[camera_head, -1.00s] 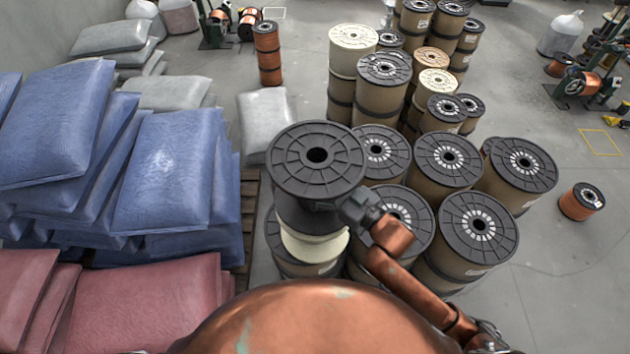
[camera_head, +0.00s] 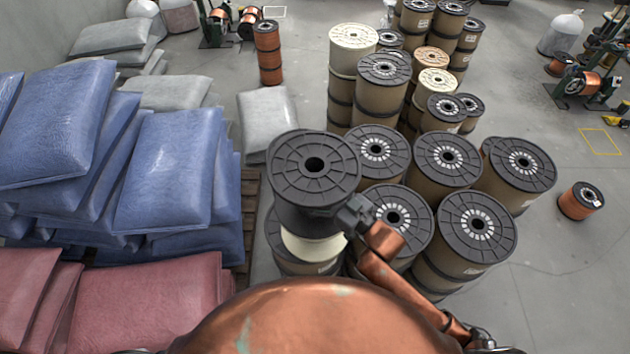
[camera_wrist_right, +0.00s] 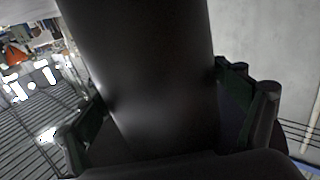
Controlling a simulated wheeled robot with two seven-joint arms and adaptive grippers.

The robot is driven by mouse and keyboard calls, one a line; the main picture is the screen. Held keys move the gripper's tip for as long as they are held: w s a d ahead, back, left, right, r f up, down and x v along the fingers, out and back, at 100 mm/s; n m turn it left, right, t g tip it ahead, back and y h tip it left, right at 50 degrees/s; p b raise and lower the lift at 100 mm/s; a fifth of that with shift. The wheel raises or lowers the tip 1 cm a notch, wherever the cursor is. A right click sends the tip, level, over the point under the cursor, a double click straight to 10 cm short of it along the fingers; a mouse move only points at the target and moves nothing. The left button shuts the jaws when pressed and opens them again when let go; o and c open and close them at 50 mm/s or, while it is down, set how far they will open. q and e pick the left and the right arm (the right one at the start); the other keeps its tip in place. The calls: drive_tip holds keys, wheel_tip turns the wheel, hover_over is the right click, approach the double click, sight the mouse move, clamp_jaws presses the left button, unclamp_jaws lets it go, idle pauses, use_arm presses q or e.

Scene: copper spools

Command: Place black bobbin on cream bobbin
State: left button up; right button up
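The black bobbin (camera_head: 336,185) is upright, with a wide ribbed top flange and a central hole. The cream bobbin (camera_head: 314,248) shows directly below it, on top of a large black-flanged spool. I cannot tell whether the two bobbins touch, because the black flange hides the meeting place. My right gripper (camera_head: 352,214) reaches in from the right beneath the top flange. In the right wrist view, the fingers of my right gripper (camera_wrist_right: 165,115) sit on either side of the black bobbin's core (camera_wrist_right: 150,70). My left gripper is not in view.
Large black-topped spools (camera_head: 448,160) stand close on the right and behind. Stacked blue sacks (camera_head: 165,175) and red sacks (camera_head: 150,300) fill the left. A grey sack (camera_head: 268,118) lies behind the bobbins. Open floor (camera_head: 560,270) is at the right.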

drive_tip(key=shift+o, duration=1)
drive_tip(key=shift+r, duration=0.1)
drive_tip(key=b+v, duration=0.3)
drive_tip(key=v, duration=0.9)
